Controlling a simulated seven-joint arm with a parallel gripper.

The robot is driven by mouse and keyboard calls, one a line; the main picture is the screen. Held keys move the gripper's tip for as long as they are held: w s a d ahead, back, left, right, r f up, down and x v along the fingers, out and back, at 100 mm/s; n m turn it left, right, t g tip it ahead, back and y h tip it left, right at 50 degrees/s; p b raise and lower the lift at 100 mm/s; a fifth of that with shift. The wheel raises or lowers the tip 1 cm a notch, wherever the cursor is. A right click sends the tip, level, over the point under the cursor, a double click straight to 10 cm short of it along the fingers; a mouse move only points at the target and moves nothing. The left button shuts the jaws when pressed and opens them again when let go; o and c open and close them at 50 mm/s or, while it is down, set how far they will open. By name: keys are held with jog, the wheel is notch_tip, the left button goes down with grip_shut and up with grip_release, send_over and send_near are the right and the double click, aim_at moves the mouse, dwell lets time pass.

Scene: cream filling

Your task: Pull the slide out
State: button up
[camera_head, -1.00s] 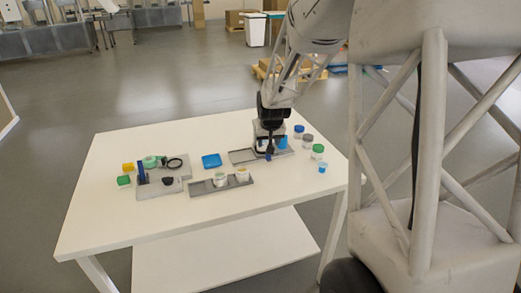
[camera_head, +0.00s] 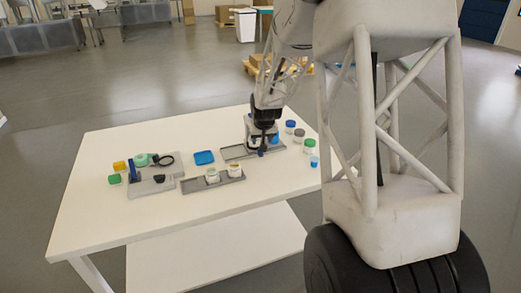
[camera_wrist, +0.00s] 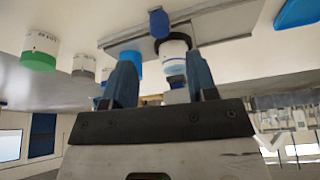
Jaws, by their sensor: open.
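A long grey rail tray (camera_head: 234,153) lies at the right back of the table, and it also shows along the top of the wrist view (camera_wrist: 225,10). I cannot tell which part is the slide. A blue upright piece (camera_wrist: 159,22) stands by the tray, with a white cylinder with a blue band (camera_wrist: 174,52) close to it. My gripper (camera_wrist: 162,75) is open, with its two blue-grey fingers on either side of the white cylinder's lower part in the picture. Contact cannot be seen. In the head view my gripper (camera_head: 262,143) is over the tray and hides part of it.
Jars with blue (camera_head: 290,124), grey (camera_head: 299,133) and green (camera_head: 309,144) lids stand right of the tray. A second grey tray (camera_head: 228,181) with two white jars lies nearer. A blue dish (camera_head: 204,157) is to the left. The table's (camera_head: 110,215) front left is bare.

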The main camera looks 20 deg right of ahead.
jog(key=shift+x, duration=3.7)
jog(key=shift+s, duration=0.1)
jog(key=shift+c, duration=0.5)
grip_shut()
